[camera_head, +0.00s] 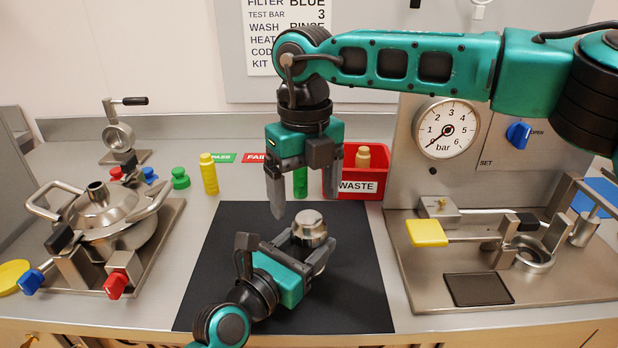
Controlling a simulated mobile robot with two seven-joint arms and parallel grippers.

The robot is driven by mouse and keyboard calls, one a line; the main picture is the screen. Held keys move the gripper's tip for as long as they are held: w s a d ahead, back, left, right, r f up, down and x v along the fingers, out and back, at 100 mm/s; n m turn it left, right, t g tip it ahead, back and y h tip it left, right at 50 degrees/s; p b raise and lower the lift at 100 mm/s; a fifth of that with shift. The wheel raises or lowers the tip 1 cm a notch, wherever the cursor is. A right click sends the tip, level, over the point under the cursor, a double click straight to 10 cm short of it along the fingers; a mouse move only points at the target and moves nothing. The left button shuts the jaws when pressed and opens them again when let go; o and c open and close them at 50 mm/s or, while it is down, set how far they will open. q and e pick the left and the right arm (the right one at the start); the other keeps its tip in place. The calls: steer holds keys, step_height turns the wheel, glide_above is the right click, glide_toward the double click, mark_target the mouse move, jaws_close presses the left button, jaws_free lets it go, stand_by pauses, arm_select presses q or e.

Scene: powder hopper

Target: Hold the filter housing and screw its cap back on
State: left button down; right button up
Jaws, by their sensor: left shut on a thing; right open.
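The silver metal filter housing (312,240) stands over the black mat (225,235), near its middle. A rounded metal top, which looks like the cap (308,220), is on it; I cannot tell whether it is threaded on or only resting. My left gripper (308,250) comes in from the lower left and is shut on the housing, with its fingers around the side. They hide part of its lower body. My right gripper (304,200) is above and behind the housing, pointing down, open and empty, with its fingers apart.
Behind the mat are a yellow bottle (209,173), a green bottle (300,182) and a red waste bin (372,181). A lidded metal vessel (112,215) stands left. A gauge panel (447,128) and metal fixture (520,250) stand right. The mat's left part is clear.

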mark_target(309, 216)
steer(key=n, duration=0.6)
steer(key=shift+r, duration=0.15)
steer(key=n, duration=0.3)
steer(key=shift+r+n, duration=0.1)
steer(key=shift+n, duration=0.2)
steer(key=n, duration=0.3)
steer(key=shift+w+r+n, duration=0.1)
steer(key=shift+n, duration=0.3)
steer(key=n, duration=0.5)
steer(key=shift+d+r+n, duration=0.15)
steer(key=shift+r+n, duration=0.05)
steer(key=shift+n, duration=0.1)
steer(key=n, duration=0.6)
steer(key=shift+w+d+r, duration=0.15)
steer(key=shift+r, duration=0.05)
steer(key=shift+f, duration=4.05)
